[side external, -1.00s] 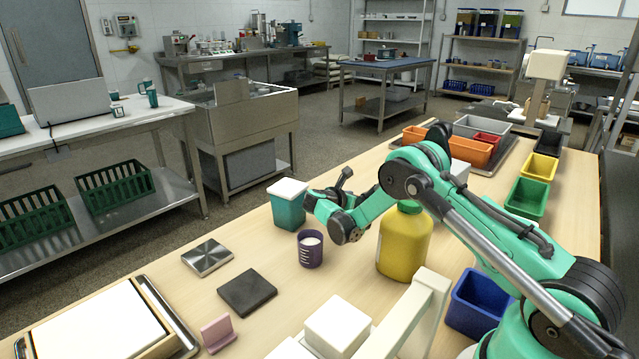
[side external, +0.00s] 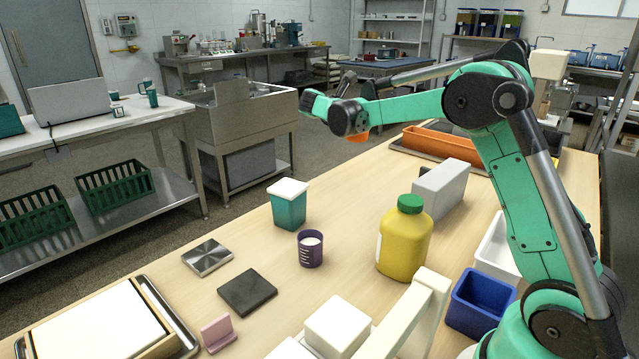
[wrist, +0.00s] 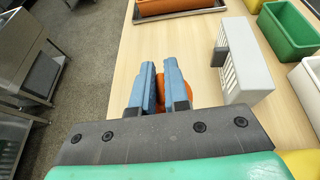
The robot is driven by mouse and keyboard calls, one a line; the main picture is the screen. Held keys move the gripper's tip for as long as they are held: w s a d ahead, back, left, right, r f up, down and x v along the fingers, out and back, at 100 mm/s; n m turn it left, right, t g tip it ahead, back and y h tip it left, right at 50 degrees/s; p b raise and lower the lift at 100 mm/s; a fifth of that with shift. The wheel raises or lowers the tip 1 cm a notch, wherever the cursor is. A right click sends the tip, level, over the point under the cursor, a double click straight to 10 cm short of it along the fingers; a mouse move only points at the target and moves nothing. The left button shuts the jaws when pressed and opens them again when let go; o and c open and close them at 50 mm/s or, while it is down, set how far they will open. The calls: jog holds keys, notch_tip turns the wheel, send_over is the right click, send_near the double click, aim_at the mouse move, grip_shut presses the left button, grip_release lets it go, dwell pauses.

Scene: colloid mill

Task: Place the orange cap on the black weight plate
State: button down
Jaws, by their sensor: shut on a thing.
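My gripper (wrist: 161,72) has its two blue fingers shut on the orange cap (wrist: 160,92) in the wrist view; the fingers hide much of it. In the side view the orange cap (side external: 358,137) shows just below my wrist, raised above the table; the fingers are mostly hidden there. The black weight plate (side external: 247,292) is a flat dark square lying on the table at the front left, well away from my gripper. Its top looks bare.
A silver square plate (side external: 207,257) lies behind the black one. A purple cup (side external: 311,250), a teal container with white lid (side external: 289,206) and a yellow jug (side external: 404,243) stand nearby. A pink piece (side external: 217,333) stands in front. A grey box (side external: 445,188) is behind the jug.

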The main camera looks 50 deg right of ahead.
jog(key=w+a+r+n+t, duration=0.1)
jog(key=w+a+n+t, duration=0.1)
jog(key=a, duration=0.7)
jog(key=r+n+t+y, duration=0.1)
jog(key=n+t+y, duration=0.3)
jog(key=n+t, duration=0.3)
send_over(247, 288)
notch_tip(247, 288, down, 19)
jog(key=shift+f, duration=0.15)
jog(key=shift+f, duration=0.15)
jog(key=c, duration=0.9)
grip_release()
